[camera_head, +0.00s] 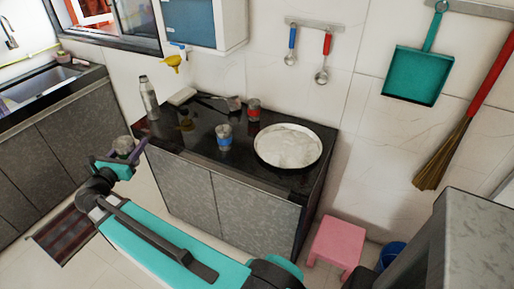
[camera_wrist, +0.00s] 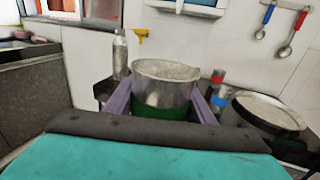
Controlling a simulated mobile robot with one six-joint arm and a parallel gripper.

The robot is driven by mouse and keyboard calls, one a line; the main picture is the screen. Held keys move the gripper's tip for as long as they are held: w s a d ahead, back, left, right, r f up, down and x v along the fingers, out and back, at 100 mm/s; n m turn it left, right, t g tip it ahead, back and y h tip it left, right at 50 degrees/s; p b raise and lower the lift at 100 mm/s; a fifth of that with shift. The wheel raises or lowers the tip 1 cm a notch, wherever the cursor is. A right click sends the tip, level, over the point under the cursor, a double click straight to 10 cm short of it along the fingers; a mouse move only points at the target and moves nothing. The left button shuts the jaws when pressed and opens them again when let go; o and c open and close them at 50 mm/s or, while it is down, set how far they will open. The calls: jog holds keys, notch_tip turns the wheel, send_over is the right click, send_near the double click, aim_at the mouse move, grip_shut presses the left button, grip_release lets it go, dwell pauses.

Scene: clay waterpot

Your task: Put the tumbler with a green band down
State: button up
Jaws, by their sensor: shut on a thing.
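The metal tumbler with a green band (camera_wrist: 166,87) is upright between the purple fingers of my gripper (camera_wrist: 161,105) in the wrist view. My gripper is shut on it. In the head view the tumbler (camera_head: 123,146) is at the fingertips of my gripper (camera_head: 128,158), at the left front corner of the dark counter (camera_head: 195,143). It appears held in the air beside the counter edge; the exact gap is unclear. The green band is clear only in the wrist view.
On the counter stand a blue-banded tumbler (camera_head: 224,137), a red-banded tumbler (camera_head: 254,109), a wide round pan (camera_head: 288,146) and a steel bottle (camera_head: 149,97). The left front of the countertop has bare room. A pink stool (camera_head: 337,244) stands at the right.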

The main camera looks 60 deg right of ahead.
jog(key=s+d+f+m+g+b, duration=0.1)
jog(key=s+d+g+b, duration=0.1)
jog(key=d, duration=0.6)
jog(key=s+d+f+m+g+b, duration=0.1)
jog(key=s+d, duration=0.1)
jog(key=d, duration=0.6)
jog(key=m+g+b, duration=0.6)
jog(key=g+b, duration=0.3)
jog(key=g, duration=0.1)
send_over(298, 136)
jog(key=shift+a+f, duration=0.1)
jog(key=shift+f, duration=0.25)
jog(key=shift+f, duration=3.15)
jog(key=shift+f, duration=1.85)
